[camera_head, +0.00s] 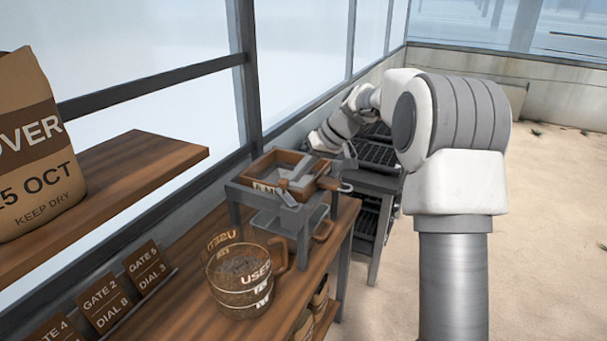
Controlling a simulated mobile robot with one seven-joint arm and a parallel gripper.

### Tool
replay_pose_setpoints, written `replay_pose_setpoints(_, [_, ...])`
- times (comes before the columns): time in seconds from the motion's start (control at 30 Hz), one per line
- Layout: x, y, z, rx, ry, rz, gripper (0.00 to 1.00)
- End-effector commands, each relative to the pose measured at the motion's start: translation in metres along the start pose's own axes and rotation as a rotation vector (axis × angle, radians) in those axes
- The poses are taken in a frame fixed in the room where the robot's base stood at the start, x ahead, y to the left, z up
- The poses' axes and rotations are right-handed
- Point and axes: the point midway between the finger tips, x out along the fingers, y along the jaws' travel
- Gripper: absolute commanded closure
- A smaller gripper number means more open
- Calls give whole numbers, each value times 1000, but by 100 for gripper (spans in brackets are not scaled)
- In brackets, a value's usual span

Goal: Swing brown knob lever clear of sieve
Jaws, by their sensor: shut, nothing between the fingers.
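The sieve is a brown wooden-framed box (262,167) with a pale inside, set on a grey metal stand (232,189). A grey lever bar (288,197) lies across its front side. A small brown spot on the bar, likely the knob (283,185), shows near the front rim. My gripper (304,166) comes down from the white wrist at the back right, over the sieve. It is shut and holds nothing. Its fingertips are small and hard to part from the grey bar, so I cannot tell whether they touch the lever.
A clear jug (238,284) marked USED stands on the wooden bench in front of the stand. Gate and dial cards (104,303) stand at the left. A shelf (140,165) holds a paper sack (36,150). Black trays (376,154) lie behind.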

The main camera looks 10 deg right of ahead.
Motion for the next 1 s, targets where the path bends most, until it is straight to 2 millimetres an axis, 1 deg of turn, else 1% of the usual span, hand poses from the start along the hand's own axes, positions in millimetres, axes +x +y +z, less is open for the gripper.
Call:
replay_pose_setpoints(0.03, [-1,-2,-3,-36,-19,-20,100])
replay_pose_setpoints(0.2, [3,-7,-8,-165,-86,-87,100])
replay_pose_setpoints(0.4, [8,-13,-10,-301,-155,-156,100])
replay_pose_setpoints(0.6, [12,-17,-11,-402,-206,-206,100])
replay_pose_setpoints(1.0, [16,-21,-10,-395,-204,-200,100])
